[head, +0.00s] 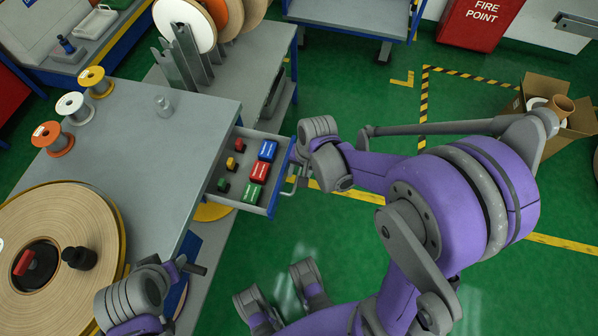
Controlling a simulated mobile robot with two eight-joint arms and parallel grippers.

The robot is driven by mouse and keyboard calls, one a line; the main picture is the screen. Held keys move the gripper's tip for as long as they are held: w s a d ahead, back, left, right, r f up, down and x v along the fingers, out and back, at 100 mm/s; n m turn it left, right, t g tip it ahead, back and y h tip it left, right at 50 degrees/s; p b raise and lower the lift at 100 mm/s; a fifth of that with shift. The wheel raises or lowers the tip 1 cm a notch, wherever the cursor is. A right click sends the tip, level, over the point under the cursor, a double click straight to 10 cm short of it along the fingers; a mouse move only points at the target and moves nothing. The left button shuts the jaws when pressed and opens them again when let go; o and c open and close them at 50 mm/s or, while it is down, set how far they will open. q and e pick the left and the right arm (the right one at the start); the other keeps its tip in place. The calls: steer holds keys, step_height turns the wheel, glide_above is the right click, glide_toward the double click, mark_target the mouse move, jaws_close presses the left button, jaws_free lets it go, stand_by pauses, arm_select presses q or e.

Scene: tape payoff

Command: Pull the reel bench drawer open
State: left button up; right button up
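The reel bench (190,115) has a grey top, and its drawer (227,197) stands pulled out on the right side. The drawer's blue front (279,177) faces right, with a light metal handle (291,188) on it. Small red, blue, green and yellow items lie inside the drawer. My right gripper (301,168) is at the handle's upper part in the head view. Its fingers are mostly hidden by the hand, so I cannot see whether they close on the handle. My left gripper (190,267) is by the bench's lower edge, apart from the drawer; its opening is unclear.
A large tape reel (65,235) lies at the lower left. Small orange, white and yellow spools (72,108) stand on the bench, with a small metal weight (163,106). A cardboard box (548,90) is at the right. Green floor right of the drawer is free around my arm.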

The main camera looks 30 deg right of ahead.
arm_select(q)
step_height(320, 180, up, 3)
steer(key=p, duration=0.2)
steer(key=shift+p, duration=0.35)
arm_select(e)
step_height(320, 180, up, 11)
steer(key=s+d, duration=0.1)
steer(key=shift+s+d+f, duration=0.2)
